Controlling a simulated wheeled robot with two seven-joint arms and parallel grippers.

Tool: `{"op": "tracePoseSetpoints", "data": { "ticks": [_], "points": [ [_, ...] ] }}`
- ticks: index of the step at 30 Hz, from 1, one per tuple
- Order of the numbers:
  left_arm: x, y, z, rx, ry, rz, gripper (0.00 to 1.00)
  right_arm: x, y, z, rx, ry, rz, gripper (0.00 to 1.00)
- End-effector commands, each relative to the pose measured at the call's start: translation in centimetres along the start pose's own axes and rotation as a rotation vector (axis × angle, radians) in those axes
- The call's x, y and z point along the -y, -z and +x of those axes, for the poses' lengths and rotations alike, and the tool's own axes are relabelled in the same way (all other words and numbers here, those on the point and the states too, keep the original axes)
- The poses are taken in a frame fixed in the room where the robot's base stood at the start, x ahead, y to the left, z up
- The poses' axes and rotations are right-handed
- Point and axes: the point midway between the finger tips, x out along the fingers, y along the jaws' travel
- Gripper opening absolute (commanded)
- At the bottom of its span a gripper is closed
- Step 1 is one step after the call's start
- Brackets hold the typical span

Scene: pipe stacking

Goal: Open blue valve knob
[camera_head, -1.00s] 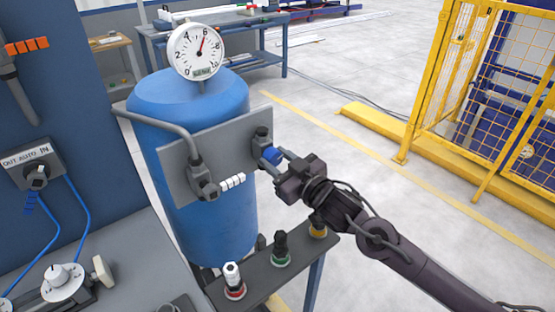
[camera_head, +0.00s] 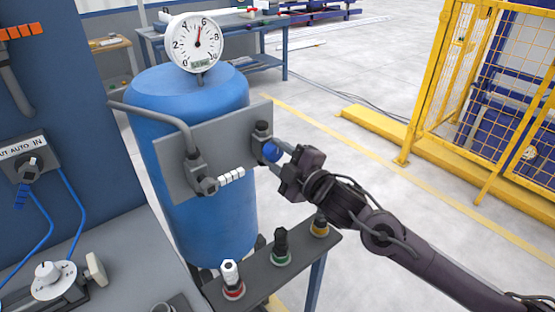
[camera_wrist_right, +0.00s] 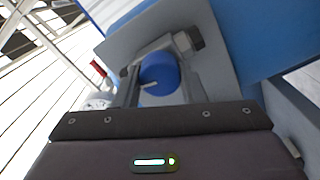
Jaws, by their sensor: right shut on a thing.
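The blue valve knob (camera_head: 271,152) sits on a dark valve body at the right edge of the grey plate (camera_head: 213,150), in front of the blue tank (camera_head: 190,95). My right gripper (camera_head: 277,156) reaches it from the right, with its fingers on either side of the knob, shut on it. In the right wrist view the round blue knob (camera_wrist_right: 158,74) lies between the two fingers, with a small white mark on its face. A round white gauge (camera_head: 195,43) stands on the tank, its needle pointing nearly straight up. My left gripper is not in view.
A narrow grey shelf (camera_head: 258,270) below the tank carries red, green and yellow based fittings. A control cabinet with a selector switch (camera_head: 29,168) stands at the left.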

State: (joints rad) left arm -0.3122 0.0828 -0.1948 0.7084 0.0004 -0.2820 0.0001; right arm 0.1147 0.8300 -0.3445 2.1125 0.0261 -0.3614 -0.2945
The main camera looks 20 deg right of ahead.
Motion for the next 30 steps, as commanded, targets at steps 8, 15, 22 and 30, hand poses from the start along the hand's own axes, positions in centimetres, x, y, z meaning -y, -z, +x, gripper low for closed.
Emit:
{"op": "tracePoseSetpoints", "data": {
  "ticks": [8, 15, 22, 30],
  "points": [
    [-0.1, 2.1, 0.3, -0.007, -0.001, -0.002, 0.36, 0.1, -0.1, 0.0, 0.000, 0.000, -0.153, 0.14],
    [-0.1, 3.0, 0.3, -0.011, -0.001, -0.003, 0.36, 0.1, 0.0, 0.0, 0.000, 0.001, -0.212, 0.14],
    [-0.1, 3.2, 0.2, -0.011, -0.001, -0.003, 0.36, 0.1, 0.0, 0.0, -0.001, 0.001, -0.225, 0.14],
    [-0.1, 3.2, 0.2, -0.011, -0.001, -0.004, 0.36, 0.1, 0.0, 0.0, -0.001, 0.002, -0.225, 0.39]
  ]
}}
